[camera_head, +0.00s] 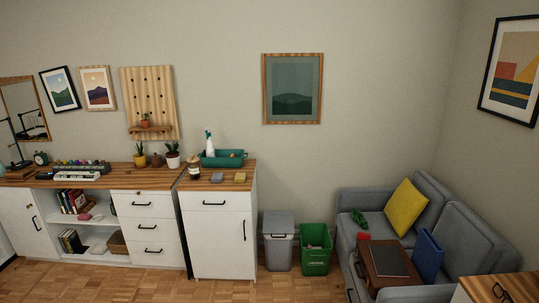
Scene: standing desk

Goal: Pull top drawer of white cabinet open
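A white cabinet (222,238) with a wooden top stands near the middle of the view, against the wall. Its top drawer (215,197) is shut and has a dark horizontal handle (214,204). Below the drawer is a door with a dark vertical handle (244,230). To its left, a longer white desk unit has a stack of drawers (147,226), also shut, with dark handles. Neither of my grippers shows in the view.
A teal tray (222,160), a spray bottle and sponges sit on the cabinet. A grey bin (278,243) and a green bin (316,250) stand to its right, before a grey sofa (452,237). The wooden floor (210,292) in front is clear.

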